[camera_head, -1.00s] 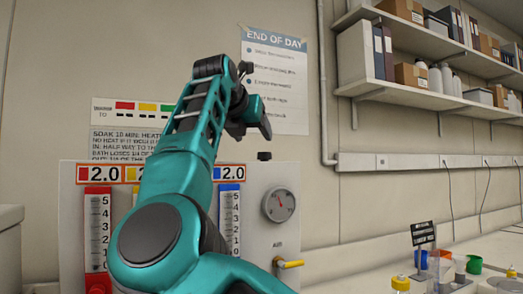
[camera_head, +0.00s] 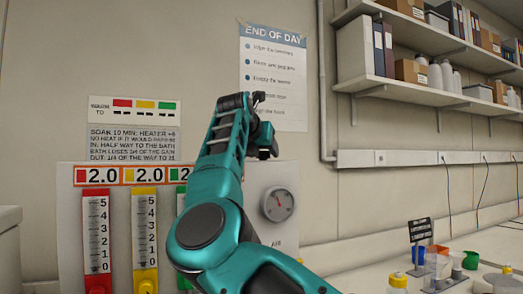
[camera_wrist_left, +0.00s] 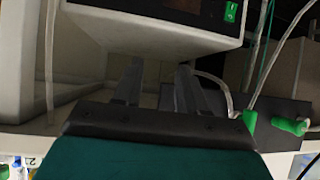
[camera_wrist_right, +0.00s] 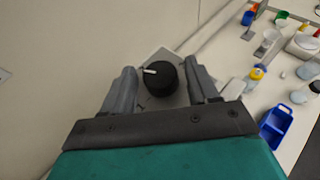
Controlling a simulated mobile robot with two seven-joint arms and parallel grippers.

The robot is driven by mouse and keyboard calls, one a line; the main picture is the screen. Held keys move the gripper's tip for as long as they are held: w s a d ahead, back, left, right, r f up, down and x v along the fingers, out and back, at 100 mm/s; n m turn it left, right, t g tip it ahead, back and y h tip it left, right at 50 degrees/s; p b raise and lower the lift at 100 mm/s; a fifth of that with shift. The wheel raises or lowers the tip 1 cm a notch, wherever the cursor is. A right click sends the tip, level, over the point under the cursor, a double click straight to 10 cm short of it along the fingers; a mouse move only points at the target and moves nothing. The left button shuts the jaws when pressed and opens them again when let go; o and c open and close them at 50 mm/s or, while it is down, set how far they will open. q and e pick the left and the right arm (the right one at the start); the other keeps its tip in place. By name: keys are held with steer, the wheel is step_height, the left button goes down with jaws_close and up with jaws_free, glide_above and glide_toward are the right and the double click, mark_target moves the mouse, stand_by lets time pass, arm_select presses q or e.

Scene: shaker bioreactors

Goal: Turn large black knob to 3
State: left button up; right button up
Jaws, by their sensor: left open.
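The large black knob (camera_wrist_right: 161,79) shows in the right wrist view, with a white pointer mark on its top toward the upper left. My right gripper (camera_wrist_right: 163,78) is open, with one finger on each side of the knob; I cannot tell if either touches it. In the head view my right gripper (camera_head: 262,140) is at the upper edge of the grey panel (camera_head: 278,180), and I cannot clearly make out the knob there. My left gripper (camera_wrist_left: 158,72) is open and empty in the left wrist view, below a white device (camera_wrist_left: 150,35) with a green switch.
The panel carries coloured level gauges (camera_head: 97,235) and a round dial (camera_head: 278,204). Bottles and cups (camera_head: 471,260) stand on the bench to the right. A blue tray (camera_wrist_right: 275,127) lies right of my right gripper. Cables run right of my left gripper.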

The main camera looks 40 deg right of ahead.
steer(key=c, duration=0.9)
steer(key=shift+w+r+m+g+h+p, duration=0.15)
steer(key=shift+m+g+h+p, duration=0.45)
steer(key=shift+g, duration=0.3)
steer(key=shift+m+g, duration=0.7)
steer(key=shift+m, duration=0.2)
steer(key=shift+a, duration=0.1)
steer(key=o, duration=1.1)
steer(key=v, duration=0.6)
steer(key=b+v, duration=0.1)
steer(key=v, duration=0.6)
steer(key=shift+w+f, duration=0.1)
steer(key=shift+f, duration=0.15)
steer(key=shift+c, duration=0.2)
